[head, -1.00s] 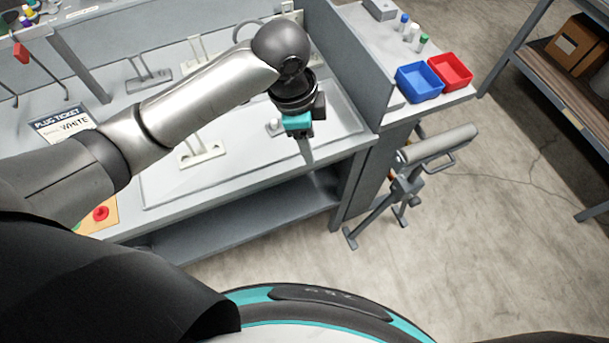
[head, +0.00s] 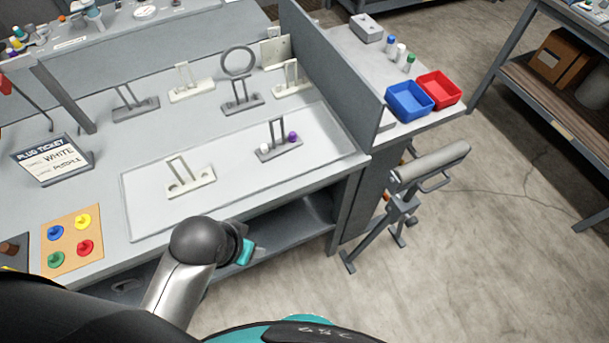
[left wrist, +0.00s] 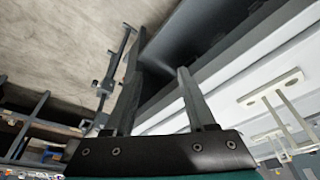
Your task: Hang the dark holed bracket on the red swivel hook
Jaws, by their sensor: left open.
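A dark bracket (head: 282,149) with an upright loop stands on the pale tray (head: 135,205). A white plug (head: 265,149) and a purple plug (head: 292,137) sit at its base; whether they fill its holes I cannot tell. A red piece (head: 5,86), perhaps the swivel hook, is cut off at the left edge of the head view. My left gripper (head: 250,250) is low before the bench's front edge, away from the bracket. In the left wrist view its fingers (left wrist: 160,60) are apart with nothing between them. My right gripper is out of view.
A cream bracket (head: 190,182) stands on the same tray. Several brackets and a ring stand (head: 238,62) are behind. A plug board (head: 72,243) and a ticket (head: 50,160) are at left. A grey divider (head: 325,75) and blue and red bins (head: 410,100) are at right.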

